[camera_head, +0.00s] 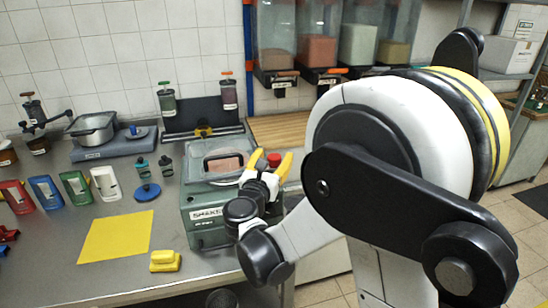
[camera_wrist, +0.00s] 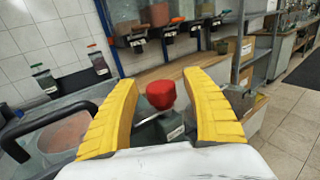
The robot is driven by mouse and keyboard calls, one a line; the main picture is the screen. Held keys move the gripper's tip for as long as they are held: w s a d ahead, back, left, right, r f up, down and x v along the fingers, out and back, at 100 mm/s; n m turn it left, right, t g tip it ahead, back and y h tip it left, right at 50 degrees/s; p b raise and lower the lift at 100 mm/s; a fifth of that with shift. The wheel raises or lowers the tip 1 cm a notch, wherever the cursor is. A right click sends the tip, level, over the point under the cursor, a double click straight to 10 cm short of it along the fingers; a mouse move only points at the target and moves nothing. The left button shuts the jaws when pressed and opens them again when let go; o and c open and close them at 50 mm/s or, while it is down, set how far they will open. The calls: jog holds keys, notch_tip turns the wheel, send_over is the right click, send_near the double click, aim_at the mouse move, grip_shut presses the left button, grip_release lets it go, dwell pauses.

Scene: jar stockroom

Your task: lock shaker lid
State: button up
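The shaker (camera_head: 208,213) is a grey-green box with a "SHAKER" label, standing at the right end of the metal bench. Its lid (camera_head: 206,170) has a clear window with something pinkish beneath and a dark handle; it appears to lie down on the box. In the wrist view the lid's dark handle (camera_wrist: 35,118) is at the left. A red knob (camera_wrist: 160,94) on a grey block stands at the shaker's right side; it also shows in the head view (camera_head: 274,159). My gripper (camera_wrist: 163,108) is open, its yellow fingers on either side of the knob with gaps visible. The fingertips' depth relative to the knob is unclear.
A yellow mat (camera_head: 115,237) and a yellow block (camera_head: 165,261) lie left of the shaker. Coloured holders, small bottles and a blue disc (camera_head: 147,192) stand farther left. A dark rack (camera_head: 200,114) and a wooden board (camera_head: 300,130) are behind. Hoppers hang on the wall.

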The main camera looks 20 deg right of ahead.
jog(key=shift+s+a, duration=0.1)
jog(key=v, duration=1.1)
jog(key=shift+s+a, duration=0.2)
jog(key=shift+s, duration=0.15)
jog(key=w+a+r+n+t+y, duration=0.1)
jog(key=a+r+n+t+y, duration=0.2)
jog(key=r+n, duration=0.45)
jog(key=w+a+r+n+t+y, duration=0.1)
jog(key=a+r+n+t+y, duration=0.1)
jog(key=r+n+y, duration=0.6)
jog(key=s+f+n+g+y, duration=0.1)
jog(key=s+f+n+g, duration=0.3)
jog(key=n, duration=0.6)
jog(key=s+f+n+g+y, duration=0.2)
jog(key=s+f+n+g, duration=0.15)
jog(key=f+n, duration=0.4)
jog(key=s+d+f+n+g+h, duration=0.4)
jog(key=s+d+f+n, duration=0.5)
jog(key=s, duration=0.5)
jog(key=shift+d+f+g+h, duration=0.45)
jog(key=shift+d+g, duration=0.5)
jog(key=shift+d, duration=0.2)
